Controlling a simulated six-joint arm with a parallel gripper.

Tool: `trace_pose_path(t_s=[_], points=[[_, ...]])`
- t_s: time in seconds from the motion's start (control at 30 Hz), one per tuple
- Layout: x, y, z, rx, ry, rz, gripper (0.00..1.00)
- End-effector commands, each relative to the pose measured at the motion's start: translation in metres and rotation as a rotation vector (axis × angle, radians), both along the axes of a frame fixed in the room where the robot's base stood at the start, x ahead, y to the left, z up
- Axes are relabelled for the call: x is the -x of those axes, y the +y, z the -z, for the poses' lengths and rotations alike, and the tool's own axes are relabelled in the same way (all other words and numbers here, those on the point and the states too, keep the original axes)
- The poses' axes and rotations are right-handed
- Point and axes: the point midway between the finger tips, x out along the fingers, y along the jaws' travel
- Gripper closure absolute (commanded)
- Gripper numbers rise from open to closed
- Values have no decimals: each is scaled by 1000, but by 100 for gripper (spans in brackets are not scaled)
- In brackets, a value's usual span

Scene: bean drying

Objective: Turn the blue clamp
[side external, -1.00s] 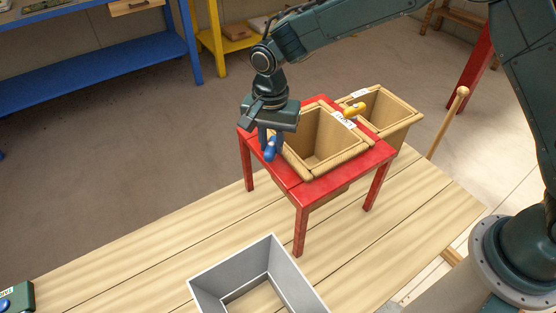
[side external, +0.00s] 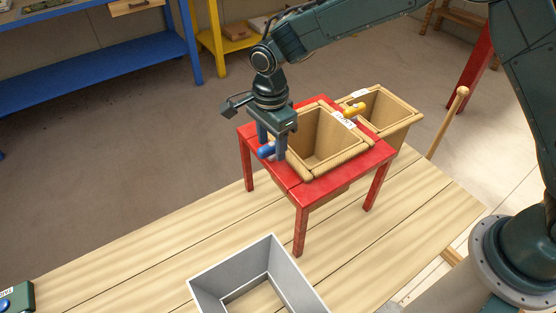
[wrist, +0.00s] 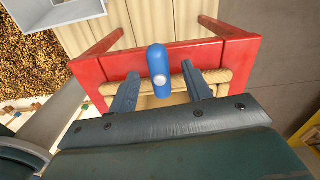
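The blue clamp (side external: 266,151) sits at the left edge of the red stand (side external: 375,160), beside the rim of a light wooden box (side external: 330,172). In the wrist view the blue clamp (wrist: 157,66) is a rounded blue handle with a pale round end. My gripper (side external: 271,153) points down over it. In the wrist view the two fingers of my gripper (wrist: 160,74) stand on either side of the clamp, with a visible gap on each side. The gripper is open. The clamp's lower part is hidden.
A grey open bin (side external: 215,287) stands on the plank table (side external: 150,262) in front. In the wrist view, brown beans (wrist: 35,60) lie at the upper left.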

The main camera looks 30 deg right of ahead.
Motion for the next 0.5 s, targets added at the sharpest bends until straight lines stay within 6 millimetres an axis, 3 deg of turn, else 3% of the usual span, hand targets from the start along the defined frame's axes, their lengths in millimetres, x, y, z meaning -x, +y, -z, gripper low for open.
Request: trace_pose_path(t_s=[0.03, 0.17, 0.5], points=[[0, 0, 0, 0, 0, -1, 41], [0, 0, 0, 0, 0, -2, 15], [0, 0, -1, 0, 0, -2, 15]])
